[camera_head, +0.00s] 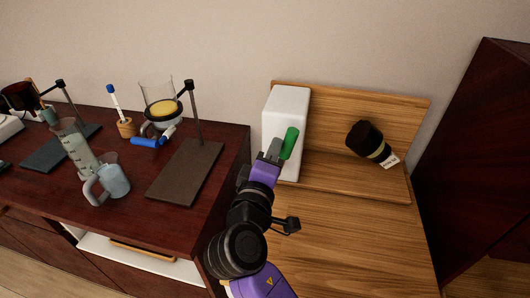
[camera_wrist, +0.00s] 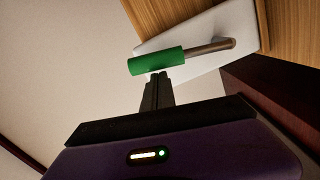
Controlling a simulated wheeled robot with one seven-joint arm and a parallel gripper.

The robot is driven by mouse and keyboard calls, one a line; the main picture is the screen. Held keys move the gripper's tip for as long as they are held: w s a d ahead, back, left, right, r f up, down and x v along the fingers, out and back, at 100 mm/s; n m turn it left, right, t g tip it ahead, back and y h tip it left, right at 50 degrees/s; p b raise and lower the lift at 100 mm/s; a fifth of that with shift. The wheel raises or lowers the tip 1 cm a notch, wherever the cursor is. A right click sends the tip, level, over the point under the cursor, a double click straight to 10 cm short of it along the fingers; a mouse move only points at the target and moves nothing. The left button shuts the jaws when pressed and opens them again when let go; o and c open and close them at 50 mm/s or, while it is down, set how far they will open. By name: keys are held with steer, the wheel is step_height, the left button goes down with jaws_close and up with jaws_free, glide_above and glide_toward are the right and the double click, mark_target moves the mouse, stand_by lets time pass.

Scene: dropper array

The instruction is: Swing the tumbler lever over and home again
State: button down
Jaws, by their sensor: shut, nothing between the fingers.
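The tumbler lever has a green cylindrical handle (camera_head: 290,143) at the right side of a white box (camera_head: 287,105) that stands on the wooden bench. In the wrist view the green handle (camera_wrist: 156,62) sits on a brown-grey rod (camera_wrist: 210,47) that runs to the white box face (camera_wrist: 240,22). My gripper (camera_head: 274,148) is shut and empty, with its tips just left of the green handle in the head view. In the wrist view the fingertips (camera_wrist: 158,78) are right by the handle's edge; whether they touch it I cannot tell.
A black bottle (camera_head: 370,142) with a pale label is by the wooden backboard (camera_head: 405,110) on the right. On the dark cabinet at left are a beaker (camera_head: 156,88), a stand (camera_head: 186,170), a jug (camera_head: 112,182) and a blue-handled tool (camera_head: 146,142). The wooden benchtop (camera_head: 350,235) in front is clear.

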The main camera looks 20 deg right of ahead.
steer(key=d+m+b, duration=0.1)
steer(key=s+d+m, duration=0.1)
steer(key=shift+s+d+f+m+b, duration=0.15)
steer(key=shift+s+f+m+b, duration=0.15)
steer(key=shift+b, duration=0.1)
steer(key=shift+s+d+f+m+b, duration=0.2)
steer(key=shift+s+d+m+b, duration=0.15)
steer(key=shift+d+m+b, duration=0.35)
steer(key=shift+s+d+f+m+b, duration=0.15)
steer(key=shift+s+d+m+b, duration=0.3)
steer(key=shift+m, duration=0.35)
steer(key=shift+w+d, duration=0.1)
